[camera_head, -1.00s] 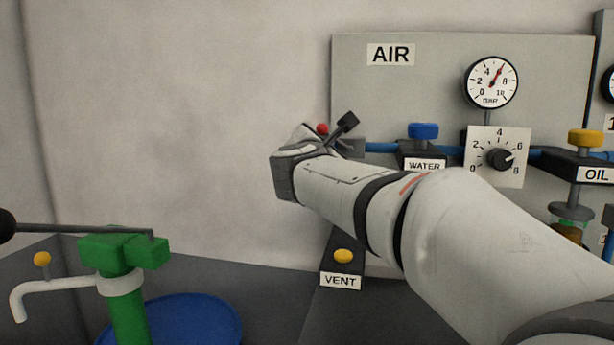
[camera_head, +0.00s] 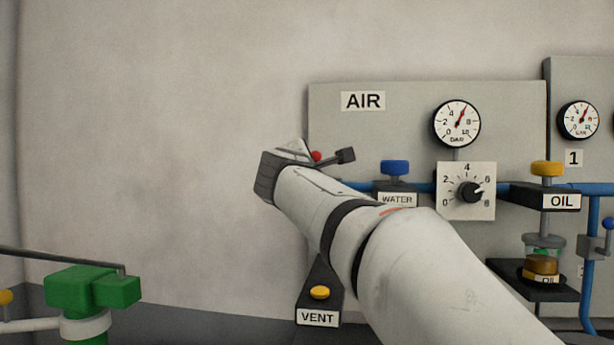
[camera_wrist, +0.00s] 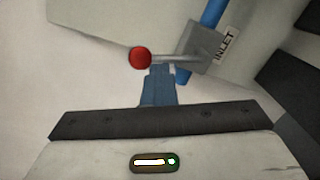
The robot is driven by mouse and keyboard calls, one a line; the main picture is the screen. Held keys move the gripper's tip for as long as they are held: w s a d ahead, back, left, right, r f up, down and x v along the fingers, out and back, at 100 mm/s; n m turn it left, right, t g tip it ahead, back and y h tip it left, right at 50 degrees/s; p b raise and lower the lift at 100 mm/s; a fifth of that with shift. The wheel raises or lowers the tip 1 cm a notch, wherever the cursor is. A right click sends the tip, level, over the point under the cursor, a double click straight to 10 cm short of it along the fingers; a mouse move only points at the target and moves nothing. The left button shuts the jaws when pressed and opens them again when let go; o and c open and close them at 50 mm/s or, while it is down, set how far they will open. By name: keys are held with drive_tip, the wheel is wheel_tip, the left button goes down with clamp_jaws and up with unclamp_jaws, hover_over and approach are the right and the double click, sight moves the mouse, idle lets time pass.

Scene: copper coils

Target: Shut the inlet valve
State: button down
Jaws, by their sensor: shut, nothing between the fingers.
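The inlet valve (camera_wrist: 202,47) is a grey block on a blue pipe, with an INLET label (camera_wrist: 225,45) beside it in the wrist view. Its lever (camera_wrist: 172,58) is a thin rod ending in a red ball (camera_wrist: 140,58), and stands across the pipe. In the head view the red ball (camera_head: 316,156) shows just above my wrist, while the valve block is hidden behind my arm. My gripper (camera_wrist: 160,69) is shut and empty. Its fingertips are right at the lever, close to the ball; I cannot tell whether they touch it.
A grey panel (camera_head: 410,112) carries the AIR label, a gauge (camera_head: 457,124) and a dial (camera_head: 469,192). WATER (camera_head: 395,168), OIL (camera_head: 547,168) and VENT (camera_head: 319,292) knobs are nearby. A green fixture (camera_head: 93,288) stands lower left. The wall left of my wrist is bare.

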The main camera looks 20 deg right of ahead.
drive_tip(key=shift+s+d+r, duration=0.1)
drive_tip(key=shift+r, duration=0.25)
drive_tip(key=s+a+f+b, duration=0.1)
drive_tip(key=s+a+b, duration=0.1)
drive_tip(key=s+a, duration=0.6)
drive_tip(key=shift+a+f, duration=0.2)
drive_tip(key=shift+f, duration=0.2)
